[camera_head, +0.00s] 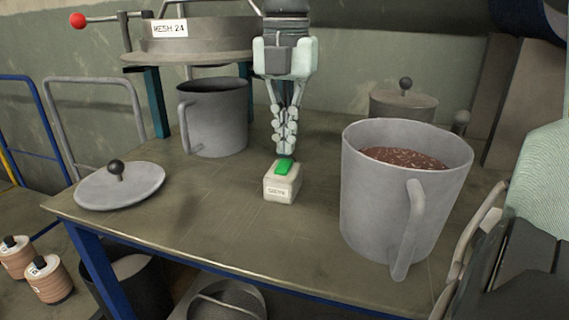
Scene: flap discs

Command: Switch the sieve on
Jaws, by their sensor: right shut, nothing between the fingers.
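A small cream switch box (281,187) with a green button (285,166) on top and a label on its front sits on the table (180,225). My right gripper (286,152) points straight down with its fingers shut and empty. Its fingertips are right at or just above the green button; I cannot tell whether they touch it. The sieve (195,40), a round grey drum labelled MESH 24, stands on blue legs at the back left. My left gripper is not in view.
A grey mug of reddish-brown grains (405,190) stands right of the switch box. An empty-looking grey mug (213,118) stands under the sieve. A knobbed lid (120,187) lies at the left. A lidded pot (402,103) is behind. A red-knobbed lever (78,20) juts out left.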

